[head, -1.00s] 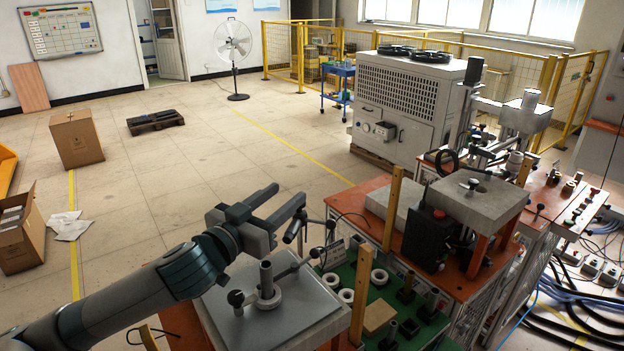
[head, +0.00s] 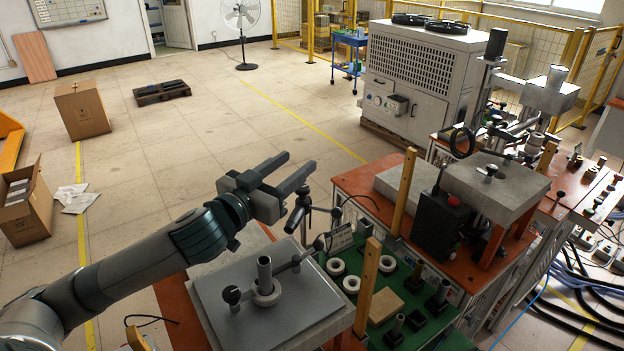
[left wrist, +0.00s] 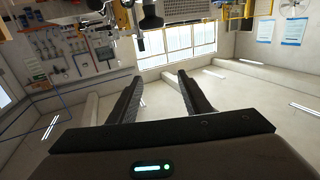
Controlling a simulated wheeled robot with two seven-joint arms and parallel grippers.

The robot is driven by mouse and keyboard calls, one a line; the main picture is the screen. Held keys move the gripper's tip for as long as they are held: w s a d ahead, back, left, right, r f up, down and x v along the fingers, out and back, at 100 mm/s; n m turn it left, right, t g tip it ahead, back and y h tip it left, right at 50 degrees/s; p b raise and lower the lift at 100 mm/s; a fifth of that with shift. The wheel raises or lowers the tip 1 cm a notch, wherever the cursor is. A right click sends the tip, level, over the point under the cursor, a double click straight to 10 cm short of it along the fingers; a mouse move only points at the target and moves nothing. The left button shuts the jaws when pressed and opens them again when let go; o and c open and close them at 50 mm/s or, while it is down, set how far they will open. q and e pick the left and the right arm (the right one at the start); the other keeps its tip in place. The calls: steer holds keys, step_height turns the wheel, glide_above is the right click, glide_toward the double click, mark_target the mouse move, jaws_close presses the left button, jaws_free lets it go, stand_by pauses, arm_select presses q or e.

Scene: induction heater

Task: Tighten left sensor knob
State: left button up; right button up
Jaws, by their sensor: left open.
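My left gripper (head: 300,163) is open and empty. It hangs in the air above and behind the grey plate (head: 310,318) of the near fixture, its fingers pointing away to the right. The plate carries an upright metal rod in a ring (head: 265,282) with a horizontal bar. A black ball knob (head: 231,295) is at the left of the bar and another dark knob (head: 318,243) at its right end. A dark sensor-like head (head: 299,207) on a stand is just below the fingers, apart from them. I cannot tell which knob is the left sensor knob. The left wrist view shows both fingers (left wrist: 160,85) apart with nothing between.
A green mat (head: 410,302) with white rings, dark posts and a tan block lies right of the plate. Wooden posts (head: 404,190) stand upright around it. A black box with a red button (head: 440,222) sits further right. Open floor lies behind the gripper.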

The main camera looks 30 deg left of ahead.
mark_target(302, 193)
arm_select(q)
step_height(302, 193, down, 7)
steer(key=shift+f+p, duration=0.2)
steer(key=shift+p, duration=0.6)
steer(key=shift+w, duration=0.3)
steer(key=w+d+p, duration=0.1)
steer(key=w+p, duration=0.3)
steer(key=w, duration=0.3)
steer(key=shift+f, duration=0.15)
arm_select(e)
steer(key=r, duration=0.3)
steer(key=w+r, duration=0.1)
steer(key=r, duration=0.1)
steer(key=shift+a+r, duration=0.15)
steer(key=shift+r, duration=0.1)
arm_select(q)
steer(key=shift+s, duration=0.1)
steer(key=c, duration=1)
